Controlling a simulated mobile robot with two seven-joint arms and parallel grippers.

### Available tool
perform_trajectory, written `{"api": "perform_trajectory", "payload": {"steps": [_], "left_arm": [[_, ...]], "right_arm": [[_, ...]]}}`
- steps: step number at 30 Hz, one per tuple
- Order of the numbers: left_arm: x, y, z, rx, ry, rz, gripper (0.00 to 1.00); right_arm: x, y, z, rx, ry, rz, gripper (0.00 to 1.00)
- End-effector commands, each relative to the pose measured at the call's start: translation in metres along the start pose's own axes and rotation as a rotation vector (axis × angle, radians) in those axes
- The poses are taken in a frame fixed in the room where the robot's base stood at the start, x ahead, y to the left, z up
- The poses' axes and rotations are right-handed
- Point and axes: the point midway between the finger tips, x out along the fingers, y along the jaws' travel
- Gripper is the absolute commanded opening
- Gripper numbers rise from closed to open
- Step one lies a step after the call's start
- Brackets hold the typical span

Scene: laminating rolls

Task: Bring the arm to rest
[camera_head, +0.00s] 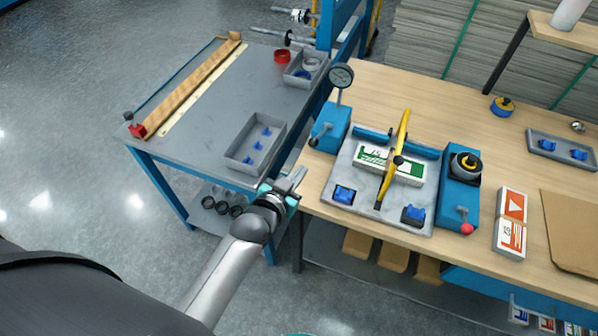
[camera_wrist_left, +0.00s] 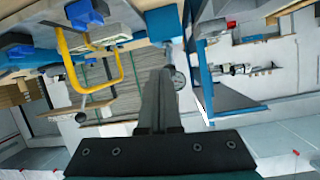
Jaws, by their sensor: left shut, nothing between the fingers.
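My left arm comes in from the lower left in the head view. Its gripper (camera_head: 291,183) is in the air in front of the gap between the grey cart and the wooden table. The fingers are shut with nothing between them. The left wrist view also shows the shut gripper (camera_wrist_left: 166,75), pointing away over the scene, with nothing held. My right gripper is not in either view.
The wooden table (camera_head: 470,105) holds a grey fixture plate (camera_head: 365,205) with a yellow handle (camera_head: 398,150), a dial gauge (camera_head: 341,77) and a blue unit (camera_head: 459,190). The grey cart (camera_head: 190,140) carries a tray (camera_head: 236,158). Open floor (camera_head: 60,170) lies to the left.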

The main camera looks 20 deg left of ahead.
Motion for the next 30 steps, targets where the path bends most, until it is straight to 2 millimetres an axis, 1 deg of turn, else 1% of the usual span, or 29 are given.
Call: {"api": "perform_trajectory", "payload": {"steps": [11,13,14,17,20,21,23,24,26,27,29,30], "left_arm": [[0.0,0.0,0.0,0.0,0.0,0.0,0.0],[0.001,0.002,0.007,-0.001,-0.011,0.002,0.0],[0.002,0.003,0.013,-0.002,-0.021,0.005,0.0],[0.004,0.011,0.054,-0.006,-0.088,0.019,0.0],[0.003,0.025,0.121,-0.013,-0.2,0.043,0.0],[0.001,0.031,0.152,-0.017,-0.253,0.052,0.0],[-0.006,0.039,0.198,-0.021,-0.334,0.066,0.0],[-0.012,0.044,0.228,-0.023,-0.387,0.075,0.0],[-0.024,0.052,0.272,-0.024,-0.468,0.088,0.0],[-0.034,0.056,0.301,-0.027,-0.523,0.095,0.0],[-0.051,0.062,0.344,-0.025,-0.605,0.106,0.0],[-0.064,0.066,0.372,-0.026,-0.661,0.112,0.0]], "right_arm": [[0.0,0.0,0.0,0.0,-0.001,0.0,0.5],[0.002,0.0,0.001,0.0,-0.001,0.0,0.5],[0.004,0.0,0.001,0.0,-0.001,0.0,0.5],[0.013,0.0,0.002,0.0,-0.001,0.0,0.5],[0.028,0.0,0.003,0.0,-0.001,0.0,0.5],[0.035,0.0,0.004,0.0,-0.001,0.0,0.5],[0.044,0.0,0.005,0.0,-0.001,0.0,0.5],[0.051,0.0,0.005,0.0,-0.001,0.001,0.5],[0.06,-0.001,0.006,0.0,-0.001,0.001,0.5],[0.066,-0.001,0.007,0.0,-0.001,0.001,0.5],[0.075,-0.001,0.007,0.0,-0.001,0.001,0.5],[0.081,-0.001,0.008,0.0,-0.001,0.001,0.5]]}}
